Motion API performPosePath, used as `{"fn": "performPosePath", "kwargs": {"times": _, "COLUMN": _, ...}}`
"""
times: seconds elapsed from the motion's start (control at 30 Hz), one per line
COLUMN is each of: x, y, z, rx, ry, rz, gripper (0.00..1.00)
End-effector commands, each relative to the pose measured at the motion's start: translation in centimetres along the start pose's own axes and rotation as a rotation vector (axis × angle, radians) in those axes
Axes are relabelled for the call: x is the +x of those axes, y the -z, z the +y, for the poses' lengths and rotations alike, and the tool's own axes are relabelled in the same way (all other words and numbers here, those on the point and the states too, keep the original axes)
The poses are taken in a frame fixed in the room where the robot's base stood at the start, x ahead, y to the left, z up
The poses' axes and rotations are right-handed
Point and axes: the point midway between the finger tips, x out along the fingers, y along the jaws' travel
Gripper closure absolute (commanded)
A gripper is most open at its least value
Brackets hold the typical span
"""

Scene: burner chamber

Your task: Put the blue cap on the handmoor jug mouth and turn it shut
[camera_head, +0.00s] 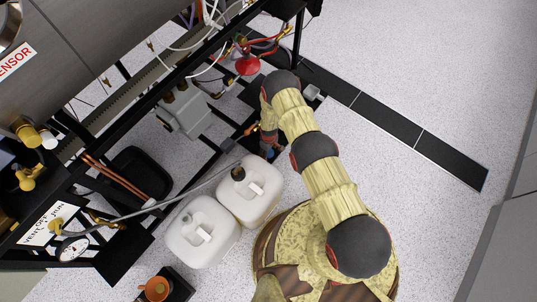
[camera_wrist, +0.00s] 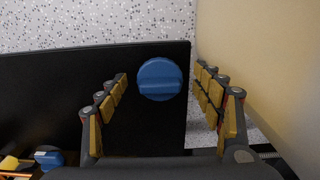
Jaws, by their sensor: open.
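In the wrist view a round blue cap (camera_wrist: 159,79) with a raised grip bar lies on a black surface. My gripper (camera_wrist: 161,72) is open, its fingers left and right of the cap with gaps on both sides. Whether the fingertips are level with the cap is unclear. In the head view two white jugs stand side by side: one (camera_head: 262,196) has a dark round mouth or cap (camera_head: 238,173), the other (camera_head: 196,250) stands lower left. I cannot tell which is the handmoor jug. My arm mostly hides my gripper (camera_head: 268,148) there, just above the upper jug.
A second blue part (camera_wrist: 48,157) shows at lower left in the wrist view, beside yellow-orange parts. A pale surface (camera_wrist: 265,60) rises close right of the fingers. A black frame with pipes and a gauge (camera_head: 72,248) borders the jugs. Speckled floor (camera_head: 420,60) is open at right.

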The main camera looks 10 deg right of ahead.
Motion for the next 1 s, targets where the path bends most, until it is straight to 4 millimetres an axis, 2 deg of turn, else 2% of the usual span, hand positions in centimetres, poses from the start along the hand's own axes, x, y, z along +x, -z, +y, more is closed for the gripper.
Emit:
{"fn": "performPosePath", "kwargs": {"times": 0.23, "x": 0.0, "y": 0.03, "z": 0.02, "rx": 0.0, "ry": 0.0, "rz": 0.0, "gripper": 0.34}}
{"fn": "performPosePath", "kwargs": {"times": 0.93, "x": 0.0, "y": 0.03, "z": 0.02, "rx": 0.0, "ry": 0.0, "rz": 0.0, "gripper": 0.73}}
{"fn": "performPosePath", "kwargs": {"times": 1.0, "x": -0.01, "y": 0.04, "z": 0.03, "rx": 0.0, "ry": 0.0, "rz": 0.001, "gripper": 0.74}}
